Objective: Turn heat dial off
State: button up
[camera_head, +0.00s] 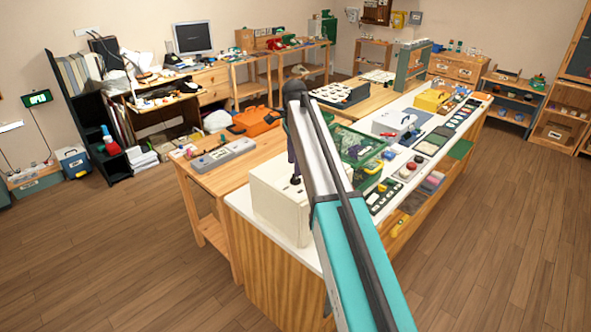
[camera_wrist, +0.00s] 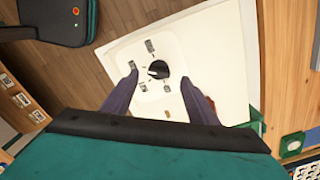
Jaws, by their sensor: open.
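The heat dial (camera_wrist: 158,69) is a round black knob on a white panel with several small dark labels around it. In the wrist view it lies between and just beyond the tips of my gripper (camera_wrist: 158,80). The two dark fingers are apart, one on each side of the dial, and hold nothing. The panel belongs to a white box (camera_head: 278,207) on the near end of the white counter in the head view. There my gripper (camera_head: 295,180) points down at the box, and my arm hides part of it.
Right of the box, green crates (camera_head: 355,145) stand on the white counter (camera_head: 240,203). A wooden table (camera_head: 212,180) with a grey power strip (camera_head: 222,154) adjoins on the left. An orange case (camera_head: 256,121) lies behind. The floor at the left front is clear.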

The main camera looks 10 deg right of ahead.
aim_at(296, 179)
jog(key=shift+f+p, duration=0.7)
jog(key=shift+f, duration=1.5)
jog(key=c, duration=1)
jog(key=shift+d, duration=0.3)
jog(key=shift+c, duration=0.3)
jog(key=shift+a, duration=0.2)
